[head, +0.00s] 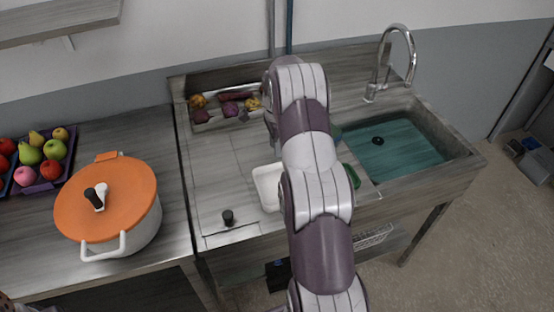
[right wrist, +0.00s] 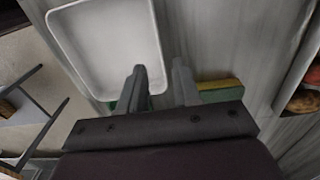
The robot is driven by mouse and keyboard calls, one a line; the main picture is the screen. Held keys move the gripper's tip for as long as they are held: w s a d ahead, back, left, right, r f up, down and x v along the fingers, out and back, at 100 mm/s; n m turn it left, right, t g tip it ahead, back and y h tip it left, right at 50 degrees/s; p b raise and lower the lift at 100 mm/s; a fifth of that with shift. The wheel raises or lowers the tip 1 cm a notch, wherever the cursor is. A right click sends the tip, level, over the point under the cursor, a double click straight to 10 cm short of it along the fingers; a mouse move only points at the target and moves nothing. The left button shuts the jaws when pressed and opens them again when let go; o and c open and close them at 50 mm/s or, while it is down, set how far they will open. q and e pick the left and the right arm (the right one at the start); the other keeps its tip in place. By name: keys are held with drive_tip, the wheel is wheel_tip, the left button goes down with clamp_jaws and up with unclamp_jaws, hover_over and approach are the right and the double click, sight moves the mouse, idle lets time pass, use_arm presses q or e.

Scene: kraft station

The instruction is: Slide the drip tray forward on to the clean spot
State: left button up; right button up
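The white drip tray (head: 267,187) lies on the grey counter left of the sink, partly hidden by my right arm in the head view. In the right wrist view the tray (right wrist: 108,40) is shallow, with rounded corners and a raised rim. My right gripper (right wrist: 160,75) points down at the tray's edge with its two fingers apart. One finger overlaps the tray's near corner in the picture, and the other is beyond its side. I cannot tell whether they touch it. My arm hides this gripper in the head view. I cannot make out a distinct clean spot.
A yellow and green sponge (right wrist: 218,85) is beside the fingers. A small black knob (head: 228,217) stands near the counter's front edge. The sink (head: 405,150) is right of my arm, and an orange-lidded pot (head: 107,200) is at left. The counter left of the tray is mostly clear.

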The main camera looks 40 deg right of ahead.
wheel_tip(320, 180, up, 5)
drive_tip(key=p, duration=0.4)
drive_tip(key=shift+r, duration=0.15)
drive_tip(key=s+a+r+n, duration=0.2)
drive_tip(key=s+a+n, duration=0.8)
drive_tip(key=a, duration=0.3)
drive_tip(key=s+a+r+n+t+b, duration=0.1)
drive_tip(key=s+a+n, duration=0.8)
drive_tip(key=a+n, duration=0.3)
drive_tip(key=shift+s+a+r, duration=0.4)
drive_tip(key=shift+a, duration=0.35)
